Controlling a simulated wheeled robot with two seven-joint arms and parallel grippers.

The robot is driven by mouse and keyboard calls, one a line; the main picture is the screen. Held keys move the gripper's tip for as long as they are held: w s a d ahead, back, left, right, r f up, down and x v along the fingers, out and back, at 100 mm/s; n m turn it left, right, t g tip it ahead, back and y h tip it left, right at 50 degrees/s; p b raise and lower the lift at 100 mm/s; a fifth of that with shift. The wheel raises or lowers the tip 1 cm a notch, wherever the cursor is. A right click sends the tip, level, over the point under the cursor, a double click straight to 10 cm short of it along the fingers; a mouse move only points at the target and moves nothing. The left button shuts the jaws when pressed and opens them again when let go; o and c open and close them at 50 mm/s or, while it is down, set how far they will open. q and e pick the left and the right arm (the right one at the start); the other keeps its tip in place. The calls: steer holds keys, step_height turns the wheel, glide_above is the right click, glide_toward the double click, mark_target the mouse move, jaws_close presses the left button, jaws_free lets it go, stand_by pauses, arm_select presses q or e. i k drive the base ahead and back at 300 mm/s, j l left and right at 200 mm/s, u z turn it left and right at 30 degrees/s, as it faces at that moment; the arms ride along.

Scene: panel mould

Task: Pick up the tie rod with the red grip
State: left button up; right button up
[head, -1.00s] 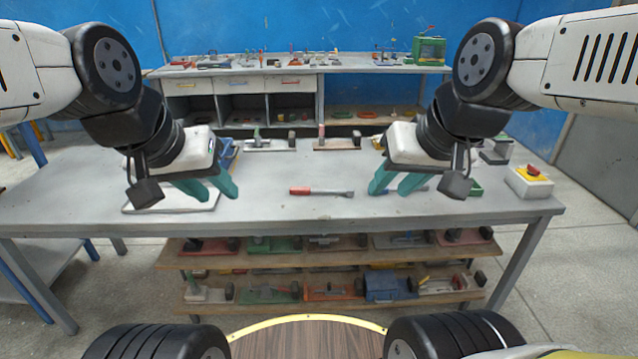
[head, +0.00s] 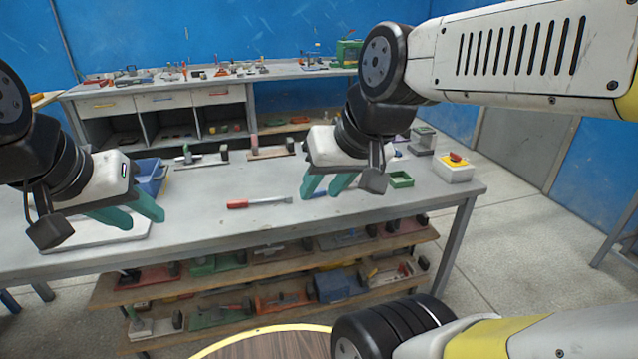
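A rod with a red grip (head: 237,204) and a grey shaft lies flat on the grey workbench (head: 215,230), near the middle of its front half. My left gripper (head: 143,222) is to the left of the rod, its teal fingers apart and empty, over a pale board. My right gripper (head: 320,195) is to the right of the rod's shaft end, its teal fingers also apart and empty. Neither gripper touches the rod. A second rod with a blue part (head: 318,195) is partly hidden behind the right gripper's fingers.
A blue bin (head: 150,177) stands behind my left gripper. A green tray (head: 401,180) and a box with a red knob (head: 455,168) are at the right. Clamp-like fixtures line the bench's back edge. Shelves below hold several more. Bench space around the red-grip rod is clear.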

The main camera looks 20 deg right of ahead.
mark_target(288, 197)
steer(key=i+l+u, duration=0.1)
steer(key=i+u, duration=0.15)
steer(key=i, duration=0.2)
steer(key=i+l+u, duration=0.3)
steer(key=i, duration=0.15)
